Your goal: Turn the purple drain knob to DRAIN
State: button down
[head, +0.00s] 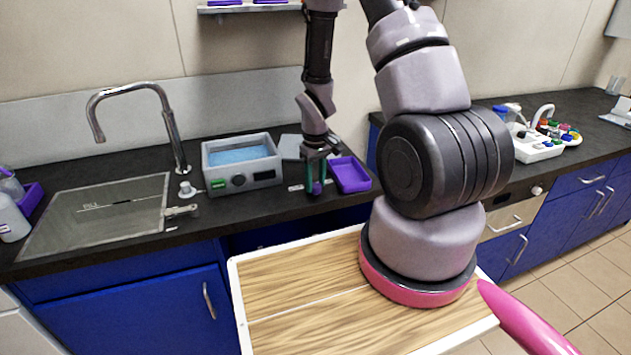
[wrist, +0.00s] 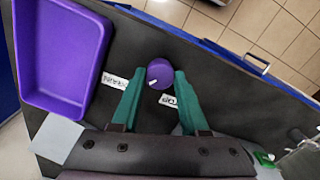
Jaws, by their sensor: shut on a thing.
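The purple drain knob (wrist: 159,71) stands on the dark counter, seen from above in the wrist view. It also shows low between the fingers in the head view (head: 317,188). My gripper (wrist: 160,80) has its two green fingers on either side of the knob and is shut on it; in the head view my gripper (head: 314,172) points straight down. A short white mark on the knob points to the lower left in the wrist view. The DRAIN label (wrist: 115,80) lies left of the knob, and a second label (wrist: 170,101), apparently STOP, lies just below it, partly hidden by a finger.
A purple tray (head: 350,175) sits close beside my gripper. A grey water bath (head: 242,162) with blue water stands to the left, then the sink (head: 60,225) and its tap (head: 168,125). A white rack with colored caps (head: 540,150) is far right.

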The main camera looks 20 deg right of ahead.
aim_at(316, 185)
jog(key=shift+m, duration=0.6)
jog(key=shift+c, duration=2.1)
grip_release()
jog(key=shift+r, duration=0.1)
notch_tip(316, 185, up, 11)
